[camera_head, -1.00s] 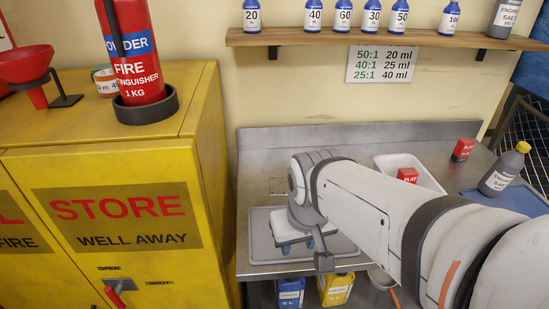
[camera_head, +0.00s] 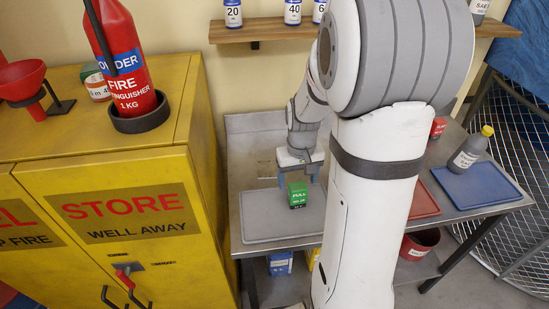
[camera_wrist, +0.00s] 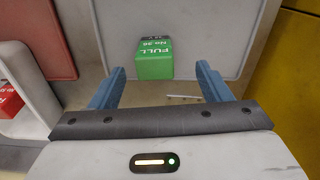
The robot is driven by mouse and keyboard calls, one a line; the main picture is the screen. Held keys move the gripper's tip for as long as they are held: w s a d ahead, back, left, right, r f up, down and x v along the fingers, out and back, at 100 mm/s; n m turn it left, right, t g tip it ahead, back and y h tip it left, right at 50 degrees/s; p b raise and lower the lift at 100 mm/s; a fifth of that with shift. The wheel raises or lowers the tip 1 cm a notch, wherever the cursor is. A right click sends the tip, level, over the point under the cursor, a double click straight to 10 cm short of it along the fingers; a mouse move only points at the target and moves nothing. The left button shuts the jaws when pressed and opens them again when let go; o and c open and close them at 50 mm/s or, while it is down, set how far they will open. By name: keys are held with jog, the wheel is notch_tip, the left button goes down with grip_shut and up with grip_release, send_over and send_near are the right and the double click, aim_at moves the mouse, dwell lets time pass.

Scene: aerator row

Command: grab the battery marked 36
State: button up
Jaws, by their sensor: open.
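The green battery (camera_head: 297,195) stands on a grey tray (camera_head: 262,222) on the steel bench. In the wrist view the battery (camera_wrist: 153,68) shows "FULL" and "No 36" upside down. My gripper (camera_head: 298,179) is open above and just behind the battery, with its two blue fingers pointing down. In the wrist view my gripper (camera_wrist: 161,69) has the battery showing between its fingertips, with a gap on each side. The gripper holds nothing. I cannot tell how far the fingertips are above the battery.
A white bin with a red battery (camera_wrist: 8,103) shows at left in the wrist view. Red (camera_head: 424,204) and blue (camera_head: 480,184) trays and a grey bottle (camera_head: 468,150) are right of my arm. A yellow cabinet (camera_head: 200,160) borders the bench at left.

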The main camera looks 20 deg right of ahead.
aim_at(297, 193)
jog(key=shift+w+d+f+p, duration=0.3)
jog(key=shift+w+d+f, duration=0.1)
jog(key=shift+w+d, duration=0.2)
jog(key=shift+d+f, duration=0.1)
jog(key=shift+f, duration=0.25)
jog(key=shift+w+a+f+p, duration=0.15)
jog(key=shift+f+p, duration=0.3)
jog(key=shift+f, duration=1.4)
jog(key=shift+a+f+p, duration=0.1)
jog(key=shift+f+p, duration=0.35)
jog(key=shift+f, duration=1.4)
jog(key=shift+c, duration=0.3)
jog(key=c, duration=1.2)
